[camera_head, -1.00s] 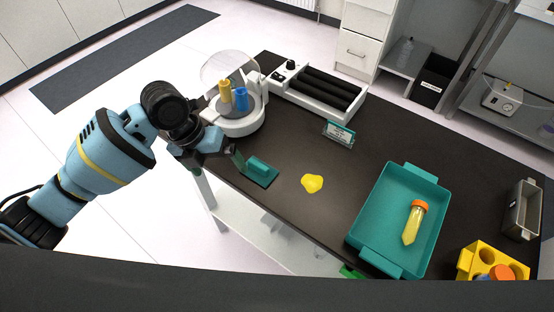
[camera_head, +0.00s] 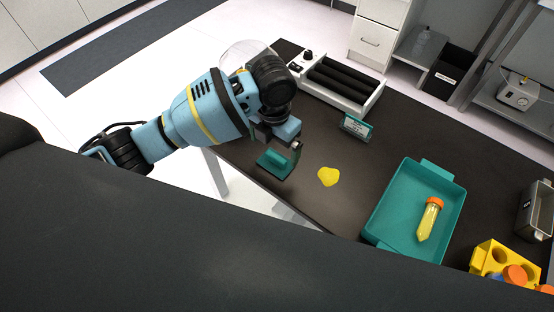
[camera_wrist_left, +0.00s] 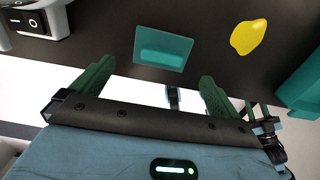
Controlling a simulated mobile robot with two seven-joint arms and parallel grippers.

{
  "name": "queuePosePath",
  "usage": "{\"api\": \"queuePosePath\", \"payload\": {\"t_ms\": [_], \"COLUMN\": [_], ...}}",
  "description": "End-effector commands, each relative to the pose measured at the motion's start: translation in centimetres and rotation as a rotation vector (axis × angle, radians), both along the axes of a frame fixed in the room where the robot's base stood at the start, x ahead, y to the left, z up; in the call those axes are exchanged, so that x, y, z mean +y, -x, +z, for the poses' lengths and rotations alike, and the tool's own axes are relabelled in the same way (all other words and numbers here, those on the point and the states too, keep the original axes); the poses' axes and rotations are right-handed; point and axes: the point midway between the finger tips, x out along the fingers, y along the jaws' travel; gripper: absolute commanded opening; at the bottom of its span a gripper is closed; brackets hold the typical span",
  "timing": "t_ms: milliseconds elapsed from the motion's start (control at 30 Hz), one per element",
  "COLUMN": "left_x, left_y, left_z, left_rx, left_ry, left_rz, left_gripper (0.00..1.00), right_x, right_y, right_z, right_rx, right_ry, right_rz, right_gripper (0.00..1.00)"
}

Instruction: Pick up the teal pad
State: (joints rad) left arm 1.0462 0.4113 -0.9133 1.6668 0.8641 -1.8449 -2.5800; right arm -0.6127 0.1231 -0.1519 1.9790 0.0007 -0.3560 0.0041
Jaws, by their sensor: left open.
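The teal pad (camera_head: 272,165) lies flat on the dark table near its left front edge. It is a rounded rectangle with a raised middle, and in the left wrist view (camera_wrist_left: 163,47) it is fully visible. My left gripper (camera_head: 282,150) is over the pad in the head view and hides part of it. In the left wrist view the two green fingers (camera_wrist_left: 156,76) are spread wide with nothing between them. The pad shows beyond the fingertips, roughly centred on the gap and apart from them. My right gripper is not in view.
A yellow puddle (camera_head: 328,176) lies right of the pad. Further right are a teal tray (camera_head: 380,215) holding an orange-capped tube (camera_head: 429,219) and a yellow rack (camera_head: 489,252). A roller device (camera_head: 368,98) and a small sign (camera_head: 356,126) stand behind. My arm hides the round machine.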

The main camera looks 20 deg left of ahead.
Motion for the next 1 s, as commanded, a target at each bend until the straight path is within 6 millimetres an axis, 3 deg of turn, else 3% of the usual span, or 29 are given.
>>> {"api": "queuePosePath", "payload": {"t_ms": [267,600,900,1000], "left_x": [-0.1,-0.4,-0.4,-0.4], "left_y": [0.0,-0.3,-0.4,-0.3], "left_z": [-1.3,-5.5,-5.9,-5.8], "left_rx": [0.001,-0.001,-0.003,-0.003], "left_ry": [0.001,0.001,0.001,0.001], "left_rz": [0.001,0.0,0.0,0.0], "left_gripper": [1.0,1.0,1.0,0.87], "right_x": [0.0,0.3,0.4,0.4], "right_y": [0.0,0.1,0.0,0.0], "right_z": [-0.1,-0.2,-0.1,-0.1], "right_rx": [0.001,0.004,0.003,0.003], "right_ry": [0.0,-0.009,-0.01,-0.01], "right_rz": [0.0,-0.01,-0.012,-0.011], "right_gripper": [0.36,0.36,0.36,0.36]}}
